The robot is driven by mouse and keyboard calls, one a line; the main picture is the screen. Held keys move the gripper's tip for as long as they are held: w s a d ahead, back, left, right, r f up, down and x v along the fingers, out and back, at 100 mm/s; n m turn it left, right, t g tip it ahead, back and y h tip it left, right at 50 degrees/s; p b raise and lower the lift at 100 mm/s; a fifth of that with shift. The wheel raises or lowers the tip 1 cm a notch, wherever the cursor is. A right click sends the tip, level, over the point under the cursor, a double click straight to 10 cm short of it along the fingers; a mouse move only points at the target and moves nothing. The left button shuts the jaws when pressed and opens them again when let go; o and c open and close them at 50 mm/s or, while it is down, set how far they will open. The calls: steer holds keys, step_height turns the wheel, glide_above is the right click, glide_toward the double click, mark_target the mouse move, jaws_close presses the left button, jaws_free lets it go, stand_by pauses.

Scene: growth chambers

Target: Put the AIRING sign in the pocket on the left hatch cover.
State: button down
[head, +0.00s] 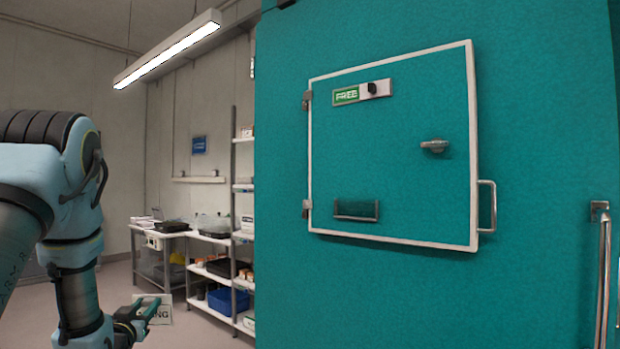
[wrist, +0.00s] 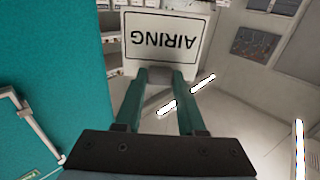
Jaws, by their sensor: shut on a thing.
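The AIRING sign (wrist: 163,45) is a white plate with black letters, upside down in the wrist view. My gripper (wrist: 160,78) is shut on its edge. In the head view my gripper (head: 140,308) is at the lower left, and the sign (head: 160,313) shows partly, with its first letters hidden by a finger. The hatch cover (head: 395,150) is teal with a white border, on the teal chamber wall, and looks closed. Its pocket (head: 356,211) is a dark, shallow holder low on the cover, and it looks empty. The sign is well left of the pocket, apart from it.
The hatch has a green FREE label (head: 347,95), a latch knob (head: 434,146) and a protruding side handle (head: 488,206). A vertical rail (head: 604,270) stands at the far right. Shelves with boxes (head: 225,270) are behind the chamber's left edge. The space before the hatch looks clear.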

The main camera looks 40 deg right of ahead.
steer(key=s+d+r+m+g+h+p, duration=0.35)
steer(key=s+d+r, duration=0.25)
steer(key=d+r, duration=0.4)
steer(key=s+d+r+m+g+h+p, duration=0.25)
steer(key=s+d+r+p, duration=0.2)
steer(key=d+r, duration=0.6)
steer(key=s+d+r+m+g+h+p, duration=0.1)
steer(key=s+d+r+m+g+p, duration=0.15)
steer(key=s+d+r, duration=0.4)
steer(key=s+d+r+m+g+h+p, duration=0.1)
steer(key=s+d+r+g+p, duration=0.25)
steer(key=s+r, duration=0.6)
steer(key=shift+s+f+x, duration=0.15)
steer(key=shift+f+x, duration=0.3)
steer(key=shift+x, duration=1.5)
steer(key=shift+s+f+x, duration=0.1)
steer(key=shift+f+x, duration=0.3)
steer(key=shift+x, duration=1.55)
steer(key=shift+s+f+x, duration=0.15)
steer(key=shift+f+x, duration=0.3)
steer(key=shift+x, duration=1.55)
steer(key=shift+f+b, duration=0.15)
steer(key=shift+b, duration=1.05)
steer(key=shift+f+b, duration=1.6)
steer(key=shift+b, duration=0.25)
